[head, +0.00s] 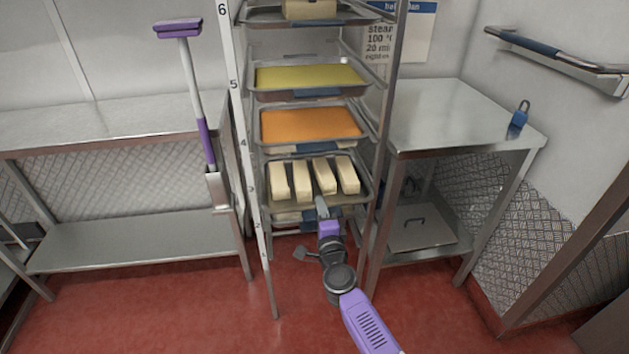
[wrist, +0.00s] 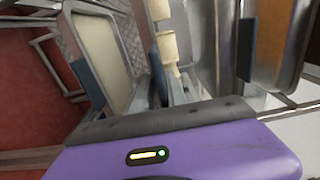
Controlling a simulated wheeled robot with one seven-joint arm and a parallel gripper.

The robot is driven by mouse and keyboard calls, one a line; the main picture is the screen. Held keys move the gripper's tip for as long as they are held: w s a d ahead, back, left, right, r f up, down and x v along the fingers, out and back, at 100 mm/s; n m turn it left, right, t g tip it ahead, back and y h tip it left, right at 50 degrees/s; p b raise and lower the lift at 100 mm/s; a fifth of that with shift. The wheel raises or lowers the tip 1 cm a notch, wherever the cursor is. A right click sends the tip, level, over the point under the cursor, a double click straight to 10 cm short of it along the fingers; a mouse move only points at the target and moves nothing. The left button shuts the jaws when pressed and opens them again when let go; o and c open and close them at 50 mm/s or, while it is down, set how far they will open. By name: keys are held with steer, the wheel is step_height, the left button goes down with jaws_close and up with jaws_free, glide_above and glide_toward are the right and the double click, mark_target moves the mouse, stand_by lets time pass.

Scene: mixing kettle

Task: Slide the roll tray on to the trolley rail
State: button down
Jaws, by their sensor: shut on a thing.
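The roll tray (head: 361,205) is a grey metal tray bearing several long pale rolls. It is between the trolley's uprights, near the mark 3, below the orange tray. My gripper (head: 322,208) is shut on the tray's front edge, right of its middle. In the wrist view my gripper (wrist: 172,90) meets the edge beside a blue tab (wrist: 157,75), and pale rolls (wrist: 166,45) show beyond. The trolley (head: 235,95) is a tall metal rack with numbered levels. I cannot tell whether the roll tray's sides rest on the rails, or how deep it is.
The orange tray (head: 309,125) and yellow tray (head: 309,78) sit above. Another tray (wrist: 108,45) sits close below. Steel tables (head: 100,125) and (head: 460,115) flank the trolley. A purple-handled squeegee (head: 195,95) stands at the left. Red floor (head: 160,310) is open in front.

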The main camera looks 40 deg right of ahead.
steer(key=shift+r, duration=0.35)
steer(key=p+v, duration=0.4)
steer(key=v, duration=2.2)
steer(key=shift+r, duration=0.2)
stand_by(1.1)
steer(key=shift+w+a, duration=0.1)
